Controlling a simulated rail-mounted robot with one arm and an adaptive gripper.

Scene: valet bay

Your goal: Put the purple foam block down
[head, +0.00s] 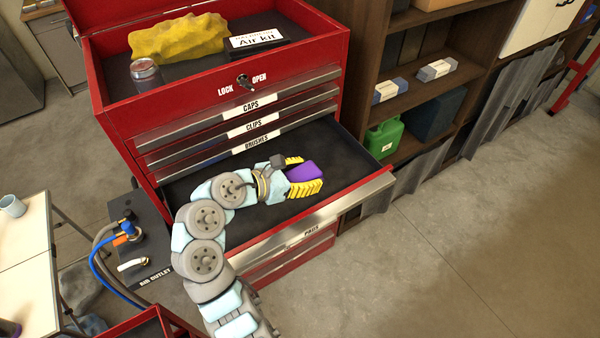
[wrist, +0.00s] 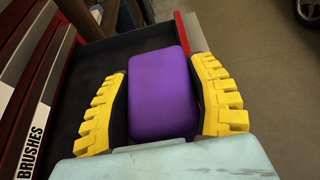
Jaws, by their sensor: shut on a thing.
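The purple foam block (head: 302,171) is between the yellow ridged fingers of my gripper (head: 304,174). In the wrist view the block (wrist: 162,95) fills the space between the two fingers (wrist: 164,105), which are shut on it. My gripper is over the open drawer (head: 345,168) of the red tool chest, inside the drawer's outline. The drawer has a dark lining and looks empty where it shows. I cannot tell whether the block touches the drawer floor.
Shut drawers marked caps, clips and brushes (head: 256,143) are just behind my gripper. The chest top holds a yellow cloth (head: 178,37), a can (head: 146,74) and an Air kit box (head: 255,39). A wooden shelf (head: 432,85) with a green canister (head: 384,138) stands at right.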

